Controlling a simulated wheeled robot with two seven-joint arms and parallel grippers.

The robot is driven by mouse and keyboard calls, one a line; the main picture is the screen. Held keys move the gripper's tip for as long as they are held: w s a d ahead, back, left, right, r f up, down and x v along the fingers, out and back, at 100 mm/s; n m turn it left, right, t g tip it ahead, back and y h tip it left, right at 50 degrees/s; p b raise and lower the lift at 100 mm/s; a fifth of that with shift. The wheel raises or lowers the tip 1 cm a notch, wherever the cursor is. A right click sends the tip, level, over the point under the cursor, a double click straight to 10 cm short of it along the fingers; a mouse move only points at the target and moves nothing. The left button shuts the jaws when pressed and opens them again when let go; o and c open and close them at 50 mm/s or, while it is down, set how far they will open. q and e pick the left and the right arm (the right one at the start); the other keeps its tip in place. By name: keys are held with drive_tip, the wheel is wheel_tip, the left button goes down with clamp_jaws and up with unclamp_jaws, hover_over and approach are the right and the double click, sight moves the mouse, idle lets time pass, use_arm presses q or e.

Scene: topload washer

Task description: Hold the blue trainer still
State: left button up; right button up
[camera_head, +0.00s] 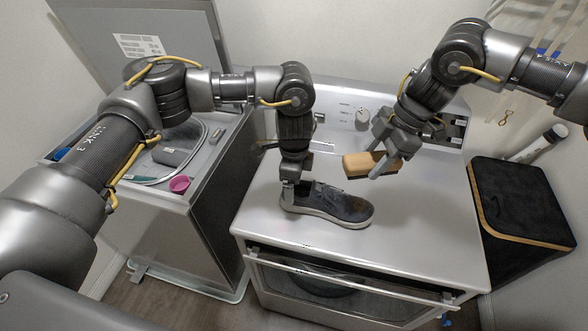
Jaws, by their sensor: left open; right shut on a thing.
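The blue trainer (335,203), dark blue-grey with a pale sole, lies upright on the white top of a front-windowed machine (420,225). Its toe points right and its heel is at the left. My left gripper (291,190) points down at the trainer's heel and is open. Its fingertips are partly hidden, and I cannot tell whether they touch the shoe. My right gripper (383,164) is shut on a tan block, perhaps a brush (360,164), held above and behind the toe.
A black hamper (522,215) with a wooden rim stands at the right. The machine top right of the trainer is clear.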

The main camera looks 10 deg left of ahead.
use_arm(q)
wheel_tip(320, 180, down, 8)
drive_tip(key=shift+w+r, duration=0.15)
drive_tip(key=shift+r, duration=0.1)
drive_tip(key=c, duration=1.2)
